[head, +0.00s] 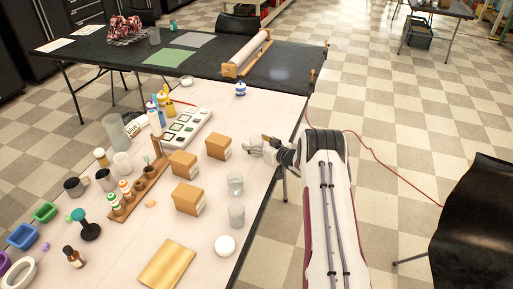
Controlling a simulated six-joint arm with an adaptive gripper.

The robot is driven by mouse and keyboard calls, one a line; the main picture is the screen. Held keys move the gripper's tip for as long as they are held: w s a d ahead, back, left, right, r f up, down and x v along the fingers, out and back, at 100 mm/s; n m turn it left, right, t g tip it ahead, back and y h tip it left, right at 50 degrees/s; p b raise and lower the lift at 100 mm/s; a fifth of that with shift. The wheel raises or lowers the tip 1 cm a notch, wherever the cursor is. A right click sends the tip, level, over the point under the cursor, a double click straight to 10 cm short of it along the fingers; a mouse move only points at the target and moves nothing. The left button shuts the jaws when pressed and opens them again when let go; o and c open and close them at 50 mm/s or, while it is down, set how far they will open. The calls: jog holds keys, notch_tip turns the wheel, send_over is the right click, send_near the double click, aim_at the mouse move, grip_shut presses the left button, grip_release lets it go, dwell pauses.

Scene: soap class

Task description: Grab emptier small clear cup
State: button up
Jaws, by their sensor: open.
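How full each one is cannot be made out at this size.
Cardboard boxes (189,198) stand left of the cups, with another box (219,147) close to my gripper's fingers. A white round item (225,246) and a wooden board (167,265) lie nearer. A wooden rack (140,190) and several bottles fill the left side.

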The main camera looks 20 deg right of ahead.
dwell(0.4)
jog(key=c, duration=1.2)
jog(key=shift+r, duration=0.35)
jog(key=shift+r, duration=4.6)
